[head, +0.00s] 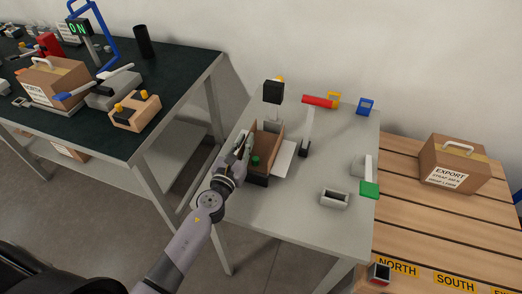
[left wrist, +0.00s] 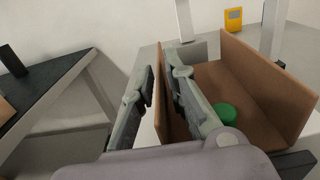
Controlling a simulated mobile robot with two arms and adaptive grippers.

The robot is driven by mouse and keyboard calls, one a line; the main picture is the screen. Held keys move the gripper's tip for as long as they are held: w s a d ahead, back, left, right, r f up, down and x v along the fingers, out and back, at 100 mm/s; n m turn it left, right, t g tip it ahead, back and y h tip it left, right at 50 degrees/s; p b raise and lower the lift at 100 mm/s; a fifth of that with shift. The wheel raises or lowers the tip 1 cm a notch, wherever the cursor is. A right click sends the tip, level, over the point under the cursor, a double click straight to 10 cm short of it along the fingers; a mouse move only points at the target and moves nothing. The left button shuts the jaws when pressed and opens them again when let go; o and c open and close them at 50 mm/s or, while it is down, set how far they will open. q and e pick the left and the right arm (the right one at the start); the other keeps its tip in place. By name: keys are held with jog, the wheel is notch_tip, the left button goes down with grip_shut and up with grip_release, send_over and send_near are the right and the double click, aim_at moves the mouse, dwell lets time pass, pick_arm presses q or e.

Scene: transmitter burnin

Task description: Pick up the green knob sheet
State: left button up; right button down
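The green knob (head: 255,161) sits inside a brown U-shaped sheet (head: 270,142) on the grey table, low between its two upright walls. In the left wrist view the knob (left wrist: 224,113) lies on the floor of the brown sheet (left wrist: 272,80), partly behind a finger. My left gripper (head: 242,150) is at the left side of this sheet. In the left wrist view its two fingers (left wrist: 163,85) stand apart, with the thin edge of the left wall between them. I see no clear grip on the wall. My right gripper is not in view.
A dark post device (head: 273,92) stands behind the sheet. A red-handled tool (head: 320,101), a grey open box (head: 334,198) and a green block (head: 369,190) are on the grey table (head: 290,215). The dark workbench (head: 170,70) stands left; an export carton (head: 453,164) is on slats right.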

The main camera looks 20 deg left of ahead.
pick_arm(q)
jog(key=shift+c, duration=0.3)
grip_shut()
jog(key=shift+r, duration=0.1)
notch_tip(320, 180, up, 19)
jog(key=p, duration=1.6)
jog(key=s+d+f+b, duration=0.1)
jog(key=s+b, duration=0.3)
jog(key=s, duration=0.6)
jog(key=s+d+f+b, duration=0.1)
jog(key=s+b, duration=0.4)
jog(key=s, duration=0.6)
jog(key=shift+s+d+f+y, duration=0.2)
jog(key=shift+s+d+y, duration=0.1)
jog(key=shift+d, duration=0.15)
